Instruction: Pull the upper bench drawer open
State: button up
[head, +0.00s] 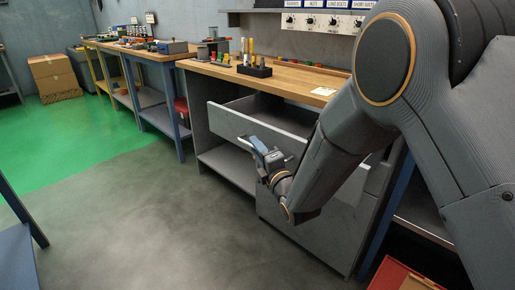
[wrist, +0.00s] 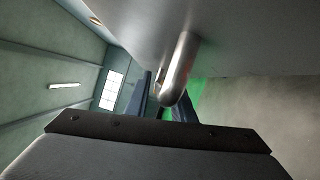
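The upper bench drawer (head: 228,122) is slid out from the grey workbench, and its open inside shows behind its front panel. A metal bar handle is on the drawer front; it shows large in the wrist view (wrist: 181,66). My gripper (head: 264,152) is at this handle, with its fingers on either side of the bar. It looks shut on the handle, though the exact contact is partly hidden. The drawer front fills the top of the wrist view. My arm covers the right part of the drawer in the head view.
The wooden bench top (head: 300,82) holds a dark block with upright tools (head: 254,68) and small parts. A lower drawer front (head: 325,228) lies below my forearm. A red case (head: 402,277) is at the bottom right. The floor left of the bench is clear.

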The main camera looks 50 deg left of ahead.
jog(key=shift+o, duration=0.3)
jog(key=v, duration=0.7)
jog(key=shift+d, duration=0.45)
jog(key=shift+s+f, duration=0.1)
